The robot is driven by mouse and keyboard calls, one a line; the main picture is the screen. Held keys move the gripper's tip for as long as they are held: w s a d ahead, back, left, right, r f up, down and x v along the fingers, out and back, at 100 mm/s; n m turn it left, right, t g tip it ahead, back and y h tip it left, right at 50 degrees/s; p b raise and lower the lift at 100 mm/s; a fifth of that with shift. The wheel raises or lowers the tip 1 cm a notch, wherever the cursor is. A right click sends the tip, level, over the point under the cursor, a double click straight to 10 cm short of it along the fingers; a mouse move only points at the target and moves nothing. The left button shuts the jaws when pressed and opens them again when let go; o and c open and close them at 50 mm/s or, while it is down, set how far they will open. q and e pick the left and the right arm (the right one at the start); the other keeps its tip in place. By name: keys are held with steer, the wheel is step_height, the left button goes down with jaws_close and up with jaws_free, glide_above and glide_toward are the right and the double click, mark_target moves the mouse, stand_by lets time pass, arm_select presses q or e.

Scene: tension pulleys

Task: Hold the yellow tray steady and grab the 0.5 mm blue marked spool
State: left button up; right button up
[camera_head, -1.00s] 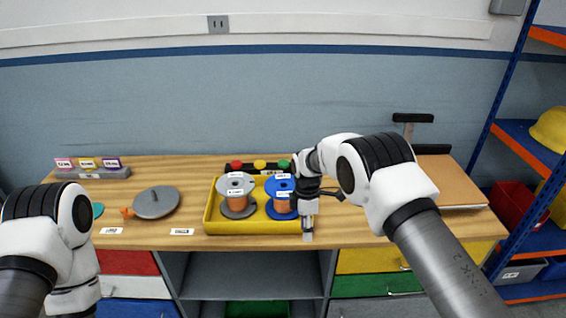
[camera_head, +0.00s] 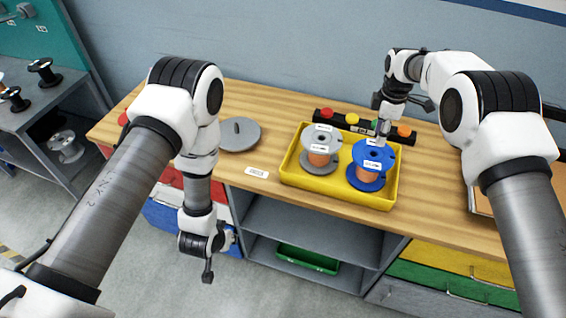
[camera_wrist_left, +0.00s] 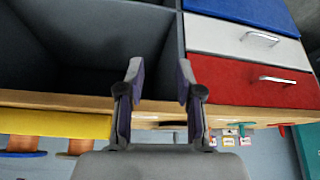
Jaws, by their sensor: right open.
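The yellow tray (camera_head: 289,176) sits on the wooden table near its front edge. A grey-flanged spool (camera_head: 321,140) with copper-coloured winding stands in its left half. A blue-flanged spool (camera_head: 373,157) with orange-copper winding stands in its right half. Both carry small white labels, too small to read. My right gripper (camera_head: 383,132) is open, pointing down at the rear of the blue spool's top; contact cannot be told. My left gripper (camera_head: 208,270) hangs in front of the table, below its top and away from the tray. In the left wrist view its fingers (camera_wrist_left: 158,85) are apart and empty.
A black strip with coloured knobs (camera_head: 352,119) stands behind the tray. A grey disc (camera_head: 240,134) lies left of it. Drawers and an open shelf with a green bin (camera_head: 307,259) are below. The tabletop (camera_head: 268,112) between disc and knob strip is clear.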

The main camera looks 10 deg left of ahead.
arm_select(q)
steer(key=w+d+r+t, duration=0.1)
steer(key=w+d+t, duration=0.1)
steer(key=w, duration=0.4)
steer(key=w+d+r+t, duration=0.2)
steer(key=w, duration=0.5)
steer(key=t+h, duration=0.2)
steer(key=t, duration=0.2)
glide_toward(287, 154)
steer(key=shift+w+a+f+m, duration=0.1)
steer(key=shift+w+a+m, duration=0.3)
steer(key=shift+w+a, duration=0.25)
steer(key=shift+w+d+f+m, duration=0.5)
steer(key=shift+w+d+f, duration=0.3)
steer(key=shift+d, duration=0.15)
steer(key=x, duration=0.7)
steer(key=shift+a, duration=0.1)
steer(key=shift+r, duration=0.1)
jaws_close()
steer(key=shift+s, duration=0.1)
